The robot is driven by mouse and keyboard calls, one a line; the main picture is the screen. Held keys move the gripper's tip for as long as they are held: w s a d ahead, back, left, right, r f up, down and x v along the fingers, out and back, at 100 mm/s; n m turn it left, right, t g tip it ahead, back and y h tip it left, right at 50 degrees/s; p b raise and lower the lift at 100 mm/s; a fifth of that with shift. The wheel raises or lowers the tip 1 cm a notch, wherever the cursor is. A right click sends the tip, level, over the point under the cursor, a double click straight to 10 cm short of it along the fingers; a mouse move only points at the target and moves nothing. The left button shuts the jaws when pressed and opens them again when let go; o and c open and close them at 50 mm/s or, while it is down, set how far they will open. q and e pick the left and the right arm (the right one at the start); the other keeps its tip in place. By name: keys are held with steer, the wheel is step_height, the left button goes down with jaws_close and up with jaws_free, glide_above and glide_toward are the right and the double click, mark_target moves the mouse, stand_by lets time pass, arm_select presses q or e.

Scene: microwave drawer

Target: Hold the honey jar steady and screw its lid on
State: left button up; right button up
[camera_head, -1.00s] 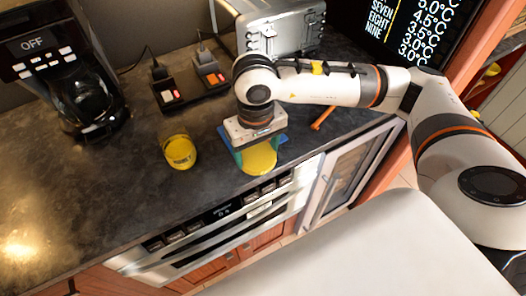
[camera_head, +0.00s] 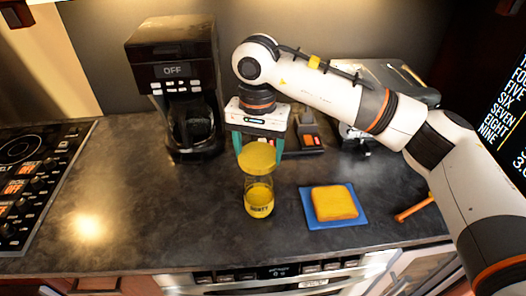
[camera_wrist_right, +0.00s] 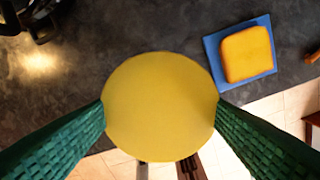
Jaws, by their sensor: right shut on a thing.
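The honey jar (camera_head: 259,200) stands upright on the dark counter, clear above with yellow honey in its lower part. My right gripper (camera_head: 257,150) is shut on the round yellow lid (camera_head: 257,158), with the lid held flat over the jar's mouth. I cannot tell whether lid and rim touch. In the right wrist view the lid (camera_wrist_right: 160,107) sits between the two green fingers and hides the jar beneath it. My left gripper is not in view, and nothing else is seen holding the jar.
A blue board (camera_head: 310,208) with a yellow-orange square slab (camera_head: 335,202) lies right of the jar. A black coffee maker (camera_head: 180,90) stands behind left, and a stove (camera_head: 30,165) at far left. An orange stick (camera_head: 413,209) lies right. The counter left of the jar is clear.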

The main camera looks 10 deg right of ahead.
mark_target(259, 196)
steer(key=shift+f, duration=2)
